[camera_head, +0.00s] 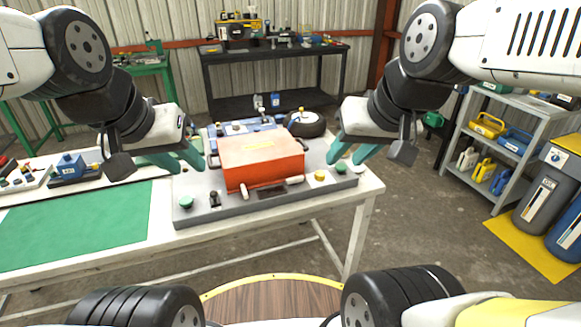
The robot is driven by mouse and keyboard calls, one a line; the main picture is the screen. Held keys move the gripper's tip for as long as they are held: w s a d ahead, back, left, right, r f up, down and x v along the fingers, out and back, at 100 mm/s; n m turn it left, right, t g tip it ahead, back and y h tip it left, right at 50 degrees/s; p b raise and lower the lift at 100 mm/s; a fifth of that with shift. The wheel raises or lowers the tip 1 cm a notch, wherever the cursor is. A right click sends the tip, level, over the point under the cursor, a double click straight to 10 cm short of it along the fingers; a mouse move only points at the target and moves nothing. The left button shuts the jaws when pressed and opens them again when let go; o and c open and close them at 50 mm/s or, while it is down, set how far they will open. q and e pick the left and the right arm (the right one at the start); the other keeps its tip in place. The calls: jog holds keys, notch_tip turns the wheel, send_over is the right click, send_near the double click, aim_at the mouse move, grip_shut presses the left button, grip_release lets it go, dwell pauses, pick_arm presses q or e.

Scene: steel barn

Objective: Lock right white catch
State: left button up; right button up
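An orange box (262,162) sits on a grey board (234,208) on the white table, its lid down. A left white catch (250,190) and a right white catch (294,180) show low on its front side; whether either is locked is too small to tell. My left gripper (190,169) is open beside the box's left side, with teal fingers apart and empty. My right gripper (343,163) is open and empty, a little right of the box, above the board's right part. Neither gripper appears to touch the box or a catch.
A dark plate (271,190) lies between the catches. Green (186,202) and yellow (320,176) knobs stand on the board. A black round part (306,124) is behind the box. A green mat (80,225) lies at left. Clear floor lies right of the table.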

pick_arm(q)
jog(key=shift+w, duration=0.2)
jog(key=c, duration=0.4)
jog(key=w+d+f+m, duration=0.1)
jog(key=w+m, duration=0.1)
jog(key=m, duration=0.1)
jog(key=w+d+m+g+y, duration=0.1)
jog(key=w+m, duration=0.2)
jog(key=w+d+f+m, duration=0.1)
jog(key=w+m, duration=0.2)
jog(key=m, duration=0.1)
jog(key=shift+d+f+g+y, duration=0.15)
jog(key=shift+f+g+y, duration=0.15)
jog(key=shift+f+y, duration=0.1)
grip_shut()
jog(key=m+y, duration=0.2)
jog(key=m, duration=2)
send_near(295, 180)
jog(key=s+r, duration=0.1)
jog(key=s, duration=0.5)
jog(key=x, duration=0.9)
jog(key=shift+s+d+f, duration=0.1)
jog(key=shift+w+a, duration=0.3)
jog(key=shift+w, duration=0.7)
jog(key=shift+w+a, duration=0.25)
jog(key=shift+w, duration=0.75)
